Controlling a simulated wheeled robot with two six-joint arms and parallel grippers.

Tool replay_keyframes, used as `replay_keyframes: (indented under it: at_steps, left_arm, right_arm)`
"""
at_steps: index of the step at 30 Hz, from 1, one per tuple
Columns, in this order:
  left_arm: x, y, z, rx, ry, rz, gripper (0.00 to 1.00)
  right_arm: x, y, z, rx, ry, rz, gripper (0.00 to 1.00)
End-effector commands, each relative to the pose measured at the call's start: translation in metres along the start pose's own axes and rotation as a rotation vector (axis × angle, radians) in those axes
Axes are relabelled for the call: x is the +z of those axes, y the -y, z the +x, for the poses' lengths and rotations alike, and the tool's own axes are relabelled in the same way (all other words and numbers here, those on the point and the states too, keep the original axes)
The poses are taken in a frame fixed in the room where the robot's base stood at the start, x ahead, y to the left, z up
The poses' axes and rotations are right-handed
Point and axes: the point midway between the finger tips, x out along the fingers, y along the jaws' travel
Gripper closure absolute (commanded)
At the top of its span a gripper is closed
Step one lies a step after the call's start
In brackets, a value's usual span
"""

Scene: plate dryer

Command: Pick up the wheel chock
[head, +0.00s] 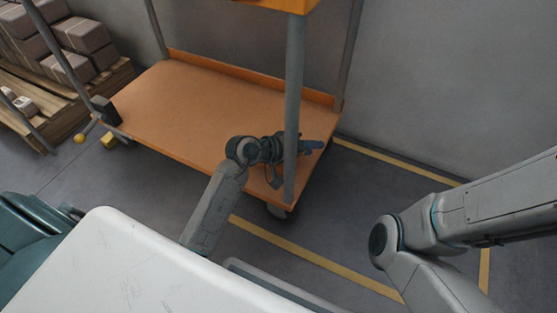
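A small yellow block (109,141), which looks like the wheel chock, lies on the floor at the left front corner of the orange cart (190,105), beside a wheel. My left gripper (314,146) is far to the right of it, over the cart's right end. The grey post (291,110) crosses in front of the gripper and hides part of it. I cannot tell whether its fingers are apart, and I see nothing in them. My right arm shows at the right edge, but its gripper is out of view.
A lever with a yellow knob (79,139) sticks out at the cart's left corner. A wooden pallet with boxes (82,35) stands at the upper left. A white tabletop (130,270) fills the lower left. Yellow lines (310,258) mark the floor.

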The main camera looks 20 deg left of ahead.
Motion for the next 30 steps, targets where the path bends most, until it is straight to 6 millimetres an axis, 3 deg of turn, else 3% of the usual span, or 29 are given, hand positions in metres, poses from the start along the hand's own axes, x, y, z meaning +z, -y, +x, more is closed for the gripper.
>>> replay_keyframes:
  at_steps: [7, 13, 30]
  left_arm:
    - [-0.0003, -0.0004, 0.0013, -0.001, 0.000, 0.001, 0.62]
    - [-0.0003, -0.0004, 0.0011, -0.001, 0.000, 0.001, 1.00]
    - [-0.0003, -0.0002, 0.0010, -0.001, 0.000, 0.001, 1.00]
  right_arm:
    - [0.0002, 0.0001, 0.0002, 0.000, 0.000, 0.000, 1.00]
    - [0.0000, 0.0002, 0.0003, 0.000, -0.001, 0.000, 1.00]
    - [-0.0002, 0.0002, 0.0004, 0.000, -0.002, 0.000, 1.00]
